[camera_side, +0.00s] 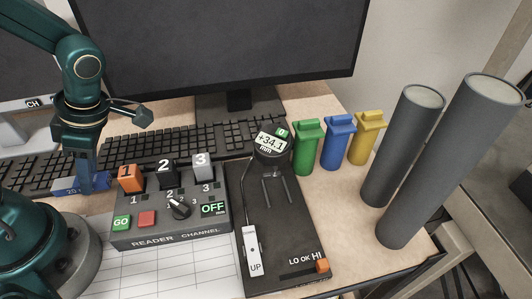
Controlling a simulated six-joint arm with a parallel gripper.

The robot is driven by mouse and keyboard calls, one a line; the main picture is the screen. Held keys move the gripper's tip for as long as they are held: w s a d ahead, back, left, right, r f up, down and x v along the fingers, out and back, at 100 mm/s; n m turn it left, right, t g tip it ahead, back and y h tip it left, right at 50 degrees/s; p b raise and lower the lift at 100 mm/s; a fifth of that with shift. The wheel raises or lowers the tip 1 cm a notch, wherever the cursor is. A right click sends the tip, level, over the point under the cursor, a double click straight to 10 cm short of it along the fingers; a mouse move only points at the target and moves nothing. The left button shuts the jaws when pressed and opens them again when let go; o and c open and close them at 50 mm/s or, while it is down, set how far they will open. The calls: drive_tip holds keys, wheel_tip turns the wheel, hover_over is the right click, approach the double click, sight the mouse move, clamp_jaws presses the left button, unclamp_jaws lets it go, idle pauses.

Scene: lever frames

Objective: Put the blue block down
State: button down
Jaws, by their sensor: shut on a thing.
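The blue block (66,187), with a pale marking that looks like "20", is at the left, beside the reader box. My gripper (88,186) points down and is shut on the block, hiding part of it. The block lies close to the desk surface at the keyboard's left front. I cannot tell whether its underside touches anything.
The reader box (170,225) has orange, black and grey numbered blocks along its back. Right of it are a black gauge stand (285,230) reading +34.1 mm, green, blue and yellow bins, and two grey cylinders. A keyboard (200,140) lies behind; lined paper (170,272) lies in front.

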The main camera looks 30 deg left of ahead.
sight(99, 188)
drive_tip(key=shift+f, duration=2.05)
drive_tip(key=shift+f, duration=0.15)
drive_tip(key=c, duration=0.6)
unclamp_jaws()
